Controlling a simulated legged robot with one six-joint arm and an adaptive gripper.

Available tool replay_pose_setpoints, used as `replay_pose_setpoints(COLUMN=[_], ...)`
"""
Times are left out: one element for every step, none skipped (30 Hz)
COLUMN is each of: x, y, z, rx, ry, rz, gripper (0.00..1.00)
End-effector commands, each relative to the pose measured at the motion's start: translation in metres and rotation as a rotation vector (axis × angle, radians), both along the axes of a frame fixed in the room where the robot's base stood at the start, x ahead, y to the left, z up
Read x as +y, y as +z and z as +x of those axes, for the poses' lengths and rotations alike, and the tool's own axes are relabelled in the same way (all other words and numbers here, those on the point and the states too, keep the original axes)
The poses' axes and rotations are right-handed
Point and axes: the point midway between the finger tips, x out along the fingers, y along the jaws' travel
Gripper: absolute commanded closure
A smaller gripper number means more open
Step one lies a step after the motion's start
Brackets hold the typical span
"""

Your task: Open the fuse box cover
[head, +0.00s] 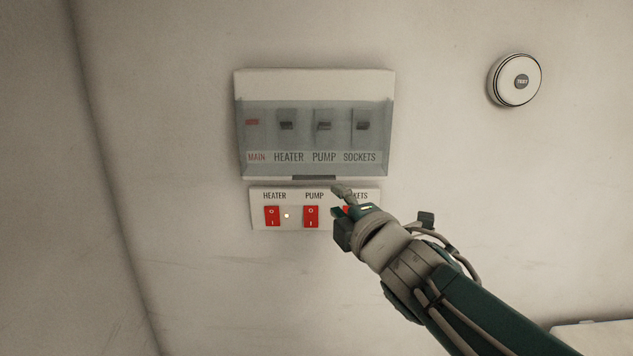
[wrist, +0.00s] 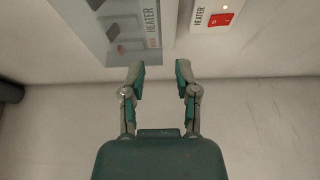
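The fuse box (head: 314,84) is mounted on the wall in the head view. Its tinted see-through cover (head: 304,140) is closed over a row of breakers labelled MAIN, HEATER, PUMP and SOCKETS. A dark grip lip (head: 314,178) shows at the middle of the cover's bottom edge. My gripper (head: 341,200) is just below and right of that lip, in front of the switch panel's right part. In the wrist view my gripper (wrist: 159,72) is open, with nothing between its fingers. The cover (wrist: 138,38) shows there at upper left, beyond the fingertips. I see no contact with it.
A switch panel (head: 258,222) with red rocker switches and a small light sits right below the fuse box; my gripper partly hides its right end. A round TEST device (head: 516,80) is on the wall at upper right. The wall left of the box is clear.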

Motion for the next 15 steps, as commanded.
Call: replay_pose_setpoints(x=[0.003,0.005,0.007,0.009,0.010,0.013,0.014,0.016,0.019,0.020,0.022,0.024,0.025,0.027,0.028], y=[-0.001,-0.002,-0.001,-0.001,-0.001,-0.001,-0.002,-0.002,-0.001,-0.002,-0.001,-0.002,-0.002,-0.002,-0.001], z=[0.007,0.012,0.018,0.023,0.027,0.033,0.038,0.042,0.048,0.053,0.057,0.063,0.067,0.071,0.075], rx=[0.003,0.005,0.004,0.005,0.004,0.005,0.005,0.005,0.005,0.005,0.004,0.006,0.005,0.005,0.005], ry=[0.002,0.001,0.001,0.001,0.000,0.000,0.000,0.000,0.000,0.000,0.000,-0.001,-0.001,-0.001,-0.002], rz=[0.000,0.001,0.001,0.001,0.000,0.002,0.001,0.002,0.002,0.001,0.003,0.002,0.002,0.002,0.002], gripper=[0.60,0.60,0.60,0.60,0.60,0.60,0.60,0.60,0.60,0.60,0.60,0.60,0.60,0.60,0.60])
